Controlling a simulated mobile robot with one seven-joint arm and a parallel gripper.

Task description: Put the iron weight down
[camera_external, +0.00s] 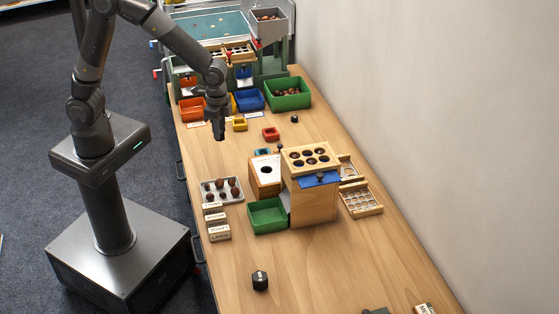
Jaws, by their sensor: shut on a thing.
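My gripper (219,134) hangs pointing down over the far left part of the wooden table, near the small yellow tray. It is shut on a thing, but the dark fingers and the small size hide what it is. A black, many-sided block (260,281) with a pale mark stands on the near part of the table, well apart from my gripper, and looks like an iron weight. A smaller black object (294,118) sits on the table by the large green bin. I cannot tell whether it is also a weight.
A wooden stand with a holed top (312,195) and a green tray (267,216) stand mid-table. A grey tray of chestnuts (208,191) and label blocks (219,233) lie along the left edge. Bins (289,103) and a machine fill the far end. The near table is mostly clear.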

